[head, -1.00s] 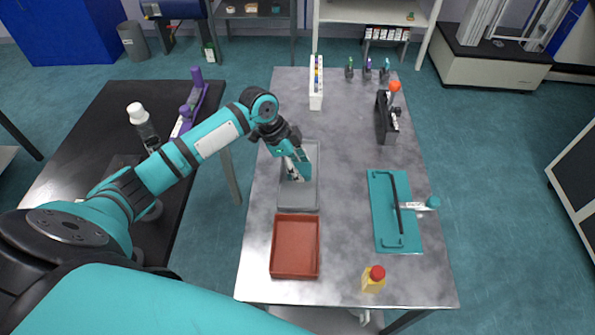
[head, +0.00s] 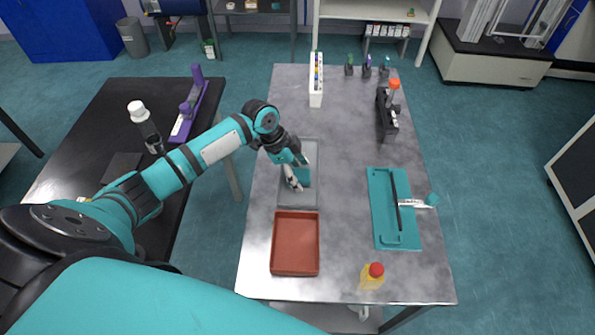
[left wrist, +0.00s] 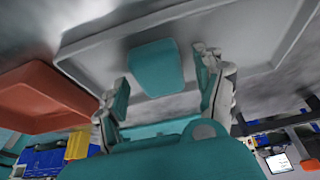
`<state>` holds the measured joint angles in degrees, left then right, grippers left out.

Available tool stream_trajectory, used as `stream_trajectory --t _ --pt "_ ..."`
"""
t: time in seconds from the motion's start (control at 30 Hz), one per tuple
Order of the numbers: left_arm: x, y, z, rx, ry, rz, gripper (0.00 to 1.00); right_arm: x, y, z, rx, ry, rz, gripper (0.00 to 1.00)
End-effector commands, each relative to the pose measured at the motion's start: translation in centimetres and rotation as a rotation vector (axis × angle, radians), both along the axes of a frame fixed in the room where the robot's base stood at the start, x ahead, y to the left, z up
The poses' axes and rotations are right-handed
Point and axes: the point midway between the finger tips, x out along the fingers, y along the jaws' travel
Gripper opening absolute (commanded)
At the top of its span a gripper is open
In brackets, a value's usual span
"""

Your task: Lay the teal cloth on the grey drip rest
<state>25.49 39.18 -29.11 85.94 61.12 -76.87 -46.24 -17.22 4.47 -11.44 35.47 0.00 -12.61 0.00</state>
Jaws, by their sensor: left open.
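The grey drip rest (head: 312,152) is a shallow rimmed tray on the table; its rim also shows in the left wrist view (left wrist: 101,40). The teal cloth (left wrist: 157,67) is a small rounded square, seen against the floor of the rest in the left wrist view. It appears to lie flat there. My left gripper (left wrist: 165,82) is open, with one finger on each side of the cloth and a visible gap to both. In the head view my left gripper (head: 294,180) is low over the rest and partly hides it. My right gripper is out of view.
A red-brown tray (head: 295,244) sits just in front of the rest. A white box (head: 316,88) stands behind. The table's middle is clear.

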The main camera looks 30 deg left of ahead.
Motion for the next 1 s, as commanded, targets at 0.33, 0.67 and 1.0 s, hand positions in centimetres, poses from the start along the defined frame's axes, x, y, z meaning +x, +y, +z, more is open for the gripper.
stream_trajectory --t 0.33,0.67,1.0 --pt "-0.3 0.8 2.8 0.001 0.000 0.001 0.70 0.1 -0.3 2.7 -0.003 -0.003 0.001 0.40" --pt "-1.5 3.0 8.9 0.000 0.002 0.001 0.70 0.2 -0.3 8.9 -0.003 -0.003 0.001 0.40" --pt "-2.0 4.1 11.3 -0.001 0.002 -0.001 0.70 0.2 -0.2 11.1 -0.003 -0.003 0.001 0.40"
